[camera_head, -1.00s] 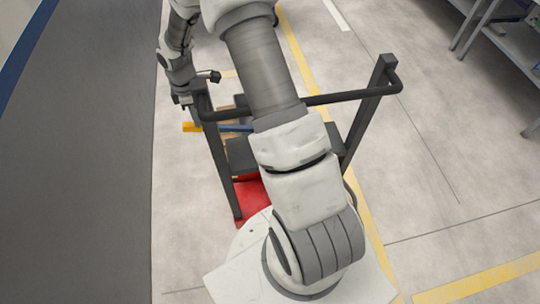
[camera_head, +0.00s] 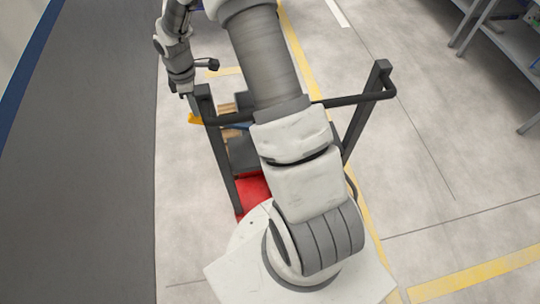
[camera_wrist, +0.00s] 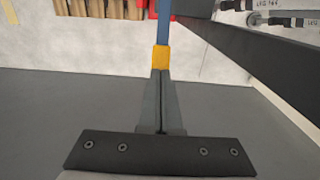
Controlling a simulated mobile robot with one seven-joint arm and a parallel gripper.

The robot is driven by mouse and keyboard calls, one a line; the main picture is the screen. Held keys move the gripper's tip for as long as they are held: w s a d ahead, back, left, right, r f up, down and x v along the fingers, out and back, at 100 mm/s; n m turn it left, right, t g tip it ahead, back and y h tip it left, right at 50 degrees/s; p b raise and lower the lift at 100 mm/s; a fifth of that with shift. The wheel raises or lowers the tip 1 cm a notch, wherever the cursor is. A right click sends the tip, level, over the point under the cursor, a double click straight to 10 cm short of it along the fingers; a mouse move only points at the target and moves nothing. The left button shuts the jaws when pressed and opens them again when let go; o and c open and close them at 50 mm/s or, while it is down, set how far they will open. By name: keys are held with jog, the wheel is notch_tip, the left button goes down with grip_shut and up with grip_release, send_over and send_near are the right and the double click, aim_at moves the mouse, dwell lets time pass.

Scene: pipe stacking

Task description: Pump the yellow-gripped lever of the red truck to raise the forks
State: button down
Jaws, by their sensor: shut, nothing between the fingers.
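The red truck (camera_head: 252,192) stands in front of me, with a dark upright frame and handlebar (camera_head: 350,98); my arm covers much of it. Its lever shows a yellow grip (camera_head: 195,119) at the left, beside the left post. In the wrist view the yellow grip (camera_wrist: 161,58) sits on a blue lever (camera_wrist: 164,22). My gripper (camera_wrist: 160,74) is shut and empty, its tips at the near end of the yellow grip; I cannot tell whether they touch. In the head view my gripper (camera_head: 188,97) is small and partly hidden by the left post. The forks are not clearly visible.
A dark grey floor lane (camera_head: 100,150) runs along the left. Grey shelving (camera_head: 500,40) stands at the upper right. Wooden pieces (camera_wrist: 100,8) lie beyond the lever. The floor right of the truck is clear, with yellow lines.

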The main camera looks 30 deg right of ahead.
notch_tip(320, 180, down, 13)
jog(key=b, duration=0.8)
notch_tip(320, 180, up, 14)
jog(key=p, duration=0.9)
jog(key=shift+f+p, duration=0.2)
jog(key=shift+p, duration=0.15)
notch_tip(320, 180, up, 5)
jog(key=p, duration=0.3)
jog(key=shift+p, duration=0.35)
